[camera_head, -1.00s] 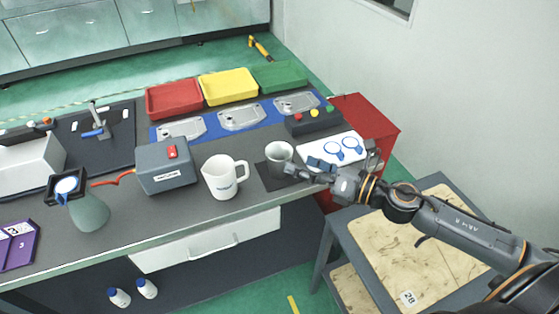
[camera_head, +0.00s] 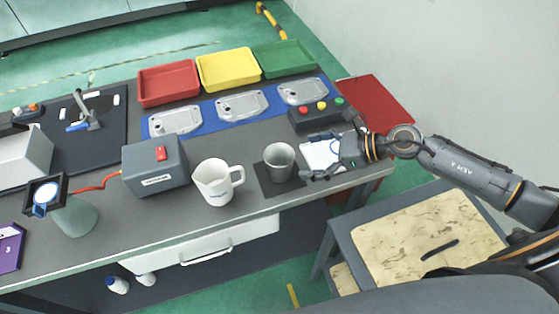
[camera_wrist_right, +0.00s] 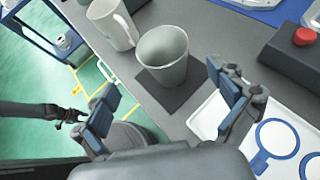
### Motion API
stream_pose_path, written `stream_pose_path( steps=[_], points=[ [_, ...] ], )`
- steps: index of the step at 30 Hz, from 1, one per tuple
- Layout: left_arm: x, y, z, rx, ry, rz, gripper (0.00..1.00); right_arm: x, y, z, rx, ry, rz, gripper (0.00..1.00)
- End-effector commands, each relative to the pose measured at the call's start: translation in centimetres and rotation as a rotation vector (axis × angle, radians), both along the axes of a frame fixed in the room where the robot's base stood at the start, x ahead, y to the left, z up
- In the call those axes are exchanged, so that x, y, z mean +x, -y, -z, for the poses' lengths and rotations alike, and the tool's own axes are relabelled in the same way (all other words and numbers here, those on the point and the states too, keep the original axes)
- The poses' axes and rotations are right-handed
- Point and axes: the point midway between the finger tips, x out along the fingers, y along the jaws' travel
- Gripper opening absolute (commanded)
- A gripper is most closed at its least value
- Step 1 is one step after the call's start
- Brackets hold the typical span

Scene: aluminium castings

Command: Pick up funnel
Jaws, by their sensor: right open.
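A grey tapered cup (camera_head: 279,162) stands upright on a dark square mat (camera_head: 264,181). My right gripper (camera_head: 312,158) is open and empty, just right of the cup. In the right wrist view the cup (camera_wrist_right: 162,55) stands ahead of the spread blue-padded fingers (camera_wrist_right: 165,103), apart from them. A dark claw (camera_wrist_right: 70,114), apparently my left gripper, shows small at the left there; its opening is unclear.
A white mug (camera_head: 214,184) stands left of the cup. A white tray (camera_head: 322,157) lies partly behind my right gripper, below a button box (camera_head: 318,116). Red, yellow and green trays line the back.

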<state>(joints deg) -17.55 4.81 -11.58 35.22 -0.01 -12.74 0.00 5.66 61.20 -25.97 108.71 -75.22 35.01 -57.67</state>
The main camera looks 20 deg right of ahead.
Motion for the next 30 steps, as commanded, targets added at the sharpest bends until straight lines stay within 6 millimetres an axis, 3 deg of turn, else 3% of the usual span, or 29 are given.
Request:
stream_pose_path(
  steps=[2, 5, 11, 16, 22, 30],
  points=[
    [-1.3, -0.4, -0.8, 0.005, -0.018, 0.001, 0.4, 0.8, -1.3, 0.2, 0.005, 0.002, -0.001, 0.97],
    [-1.6, -0.5, -1.1, 0.006, -0.022, 0.001, 0.4, 1.4, -2.2, 1.0, 0.004, 0.001, 0.0, 0.97],
    [0.7, -0.1, -1.6, 0.0, 0.011, -0.002, 0.4, 1.9, -3.1, 1.8, 0.002, 0.0, 0.0, 0.97],
    [2.4, 0.7, -3.2, -0.011, 0.038, -0.005, 0.4, 3.0, -4.5, 2.8, 0.006, -0.002, 0.002, 0.97],
    [1.6, 0.8, -3.8, -0.011, 0.025, -0.006, 0.4, 4.1, -6.2, 4.3, 0.003, 0.0, 0.001, 0.97],
    [0.5, 0.5, -3.7, -0.007, 0.009, -0.005, 0.4, 4.2, -6.4, 4.7, 0.001, 0.001, 0.0, 0.97]
  ],
)
